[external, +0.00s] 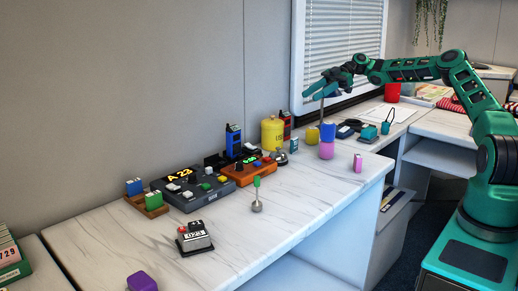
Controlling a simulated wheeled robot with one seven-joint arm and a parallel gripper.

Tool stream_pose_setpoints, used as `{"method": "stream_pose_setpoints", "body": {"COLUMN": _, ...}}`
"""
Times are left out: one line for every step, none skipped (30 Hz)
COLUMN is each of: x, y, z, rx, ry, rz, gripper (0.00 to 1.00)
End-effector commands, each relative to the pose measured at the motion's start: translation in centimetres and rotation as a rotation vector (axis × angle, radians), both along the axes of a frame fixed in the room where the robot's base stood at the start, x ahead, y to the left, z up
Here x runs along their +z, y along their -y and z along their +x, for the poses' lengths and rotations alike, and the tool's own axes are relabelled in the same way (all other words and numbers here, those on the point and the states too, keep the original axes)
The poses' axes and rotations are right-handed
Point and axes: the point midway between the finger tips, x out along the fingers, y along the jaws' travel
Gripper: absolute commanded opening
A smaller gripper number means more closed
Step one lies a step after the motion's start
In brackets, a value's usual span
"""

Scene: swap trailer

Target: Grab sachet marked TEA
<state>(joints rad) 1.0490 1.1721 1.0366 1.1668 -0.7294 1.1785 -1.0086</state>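My gripper (318,92) is at the end of my green arm, high above the back part of the white marbled desk (310,205), in front of the window blinds. No lettering reading TEA is legible. A small pink packet-like item (357,162) stands near the desk's right edge; its marking is too small to read. Small items by the wall, among them a teal one (294,145), are also unreadable.
A yellow canister (271,134), a blue-and-pink stack (327,141) and a yellow cup (312,135) stand below my gripper. Control boxes (195,187) line the wall. A grey device (194,237) and a purple block (142,281) sit nearer. The desk's front middle is mostly clear.

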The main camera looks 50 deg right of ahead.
Motion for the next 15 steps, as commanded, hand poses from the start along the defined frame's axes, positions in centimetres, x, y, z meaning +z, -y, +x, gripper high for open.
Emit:
{"method": "stream_pose_setpoints", "body": {"x": -1.6, "y": 0.0, "z": -0.1, "rx": 0.001, "ry": -0.004, "rz": 0.0, "gripper": 0.4}}
{"method": "stream_pose_setpoints", "body": {"x": -2.6, "y": 0.0, "z": -0.1, "rx": 0.0, "ry": -0.004, "rz": 0.001, "gripper": 0.4}}
{"method": "stream_pose_setpoints", "body": {"x": -3.9, "y": 0.0, "z": -0.1, "rx": 0.0, "ry": -0.004, "rz": 0.001, "gripper": 0.4}}
{"method": "stream_pose_setpoints", "body": {"x": -4.8, "y": 0.0, "z": -0.1, "rx": 0.0, "ry": -0.005, "rz": 0.0, "gripper": 0.4}}
{"method": "stream_pose_setpoints", "body": {"x": -5.9, "y": 0.0, "z": -0.1, "rx": 0.0, "ry": -0.005, "rz": 0.001, "gripper": 0.4}}
{"method": "stream_pose_setpoints", "body": {"x": -7.2, "y": 0.0, "z": -0.1, "rx": -0.001, "ry": -0.005, "rz": 0.0, "gripper": 0.4}}
{"method": "stream_pose_setpoints", "body": {"x": -8.0, "y": -0.1, "z": -0.1, "rx": 0.0, "ry": -0.005, "rz": 0.0, "gripper": 0.4}}
{"method": "stream_pose_setpoints", "body": {"x": -9.1, "y": -0.1, "z": -0.1, "rx": 0.001, "ry": -0.006, "rz": 0.002, "gripper": 0.4}}
{"method": "stream_pose_setpoints", "body": {"x": -10.1, "y": -0.1, "z": -0.1, "rx": 0.001, "ry": -0.003, "rz": 0.0, "gripper": 0.4}}
{"method": "stream_pose_setpoints", "body": {"x": -10.8, "y": -0.1, "z": -0.1, "rx": 0.001, "ry": -0.004, "rz": 0.0, "gripper": 0.4}}
{"method": "stream_pose_setpoints", "body": {"x": -11.5, "y": -0.1, "z": 0.0, "rx": 0.0, "ry": -0.002, "rz": 0.001, "gripper": 0.4}}
{"method": "stream_pose_setpoints", "body": {"x": -12.3, "y": -0.1, "z": 0.0, "rx": 0.0, "ry": -0.002, "rz": 0.0, "gripper": 0.4}}
{"method": "stream_pose_setpoints", "body": {"x": -12.6, "y": -0.1, "z": 0.0, "rx": 0.0, "ry": -0.002, "rz": 0.0, "gripper": 0.4}}
{"method": "stream_pose_setpoints", "body": {"x": -12.9, "y": -0.2, "z": 0.0, "rx": 0.001, "ry": -0.001, "rz": -0.002, "gripper": 0.4}}
{"method": "stream_pose_setpoints", "body": {"x": -13.1, "y": -0.4, "z": 0.1, "rx": 0.001, "ry": -0.001, "rz": -0.002, "gripper": 0.4}}
